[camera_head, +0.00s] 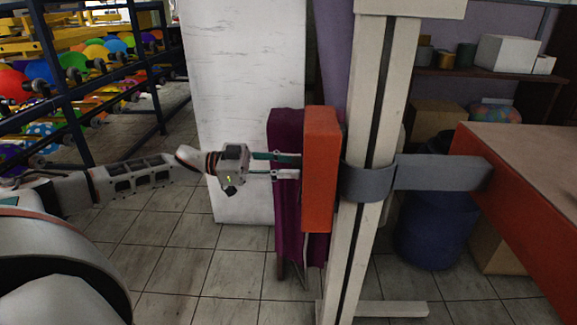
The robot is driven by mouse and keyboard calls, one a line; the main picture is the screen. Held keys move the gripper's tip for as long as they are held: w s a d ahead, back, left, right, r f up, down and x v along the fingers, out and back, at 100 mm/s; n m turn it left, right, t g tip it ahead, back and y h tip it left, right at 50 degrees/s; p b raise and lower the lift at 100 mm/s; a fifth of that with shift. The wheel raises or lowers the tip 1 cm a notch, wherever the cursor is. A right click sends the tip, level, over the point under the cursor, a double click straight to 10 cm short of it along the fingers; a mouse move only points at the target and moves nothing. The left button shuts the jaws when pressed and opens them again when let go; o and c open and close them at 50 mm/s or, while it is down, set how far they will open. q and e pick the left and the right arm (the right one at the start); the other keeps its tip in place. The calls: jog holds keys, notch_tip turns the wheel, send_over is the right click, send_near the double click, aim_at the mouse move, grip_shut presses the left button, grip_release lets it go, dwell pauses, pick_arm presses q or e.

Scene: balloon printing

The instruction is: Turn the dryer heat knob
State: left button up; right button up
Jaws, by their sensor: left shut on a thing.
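An orange box-shaped unit (320,180), which appears to be the dryer, stands upright beside a pale post in the middle of the view. My left gripper (292,166) reaches in from the left, its two fingers pointing right, in front of a dark purple panel. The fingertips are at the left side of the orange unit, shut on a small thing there. The heat knob itself cannot be made out; the fingertips and the unit's edge hide that spot. My right gripper is not in view.
A grey clamp band (440,172) joins the pale post (372,110) to an orange-sided table (515,200) on the right. A white panel (245,70) stands behind my left gripper. A dark rack (60,85) with colourful balloons is at the left.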

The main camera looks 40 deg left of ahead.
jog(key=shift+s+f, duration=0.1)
pick_arm(q)
jog(key=shift+w+r+m+b, duration=0.1)
jog(key=shift+m+b, duration=0.45)
jog(key=shift+m, duration=2.4)
jog(key=shift+w+r+m+b, duration=0.1)
jog(key=shift+m+b, duration=0.4)
jog(key=shift+m, duration=2.45)
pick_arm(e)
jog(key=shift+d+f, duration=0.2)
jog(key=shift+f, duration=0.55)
pick_arm(q)
jog(key=shift+s, duration=0.1)
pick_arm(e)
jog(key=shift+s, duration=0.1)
pick_arm(q)
jog(key=o, duration=1.1)
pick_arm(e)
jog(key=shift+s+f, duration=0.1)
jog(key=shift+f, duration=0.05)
pick_arm(q)
jog(key=shift+a+f, duration=0.1)
jog(key=shift+a, duration=0.05)
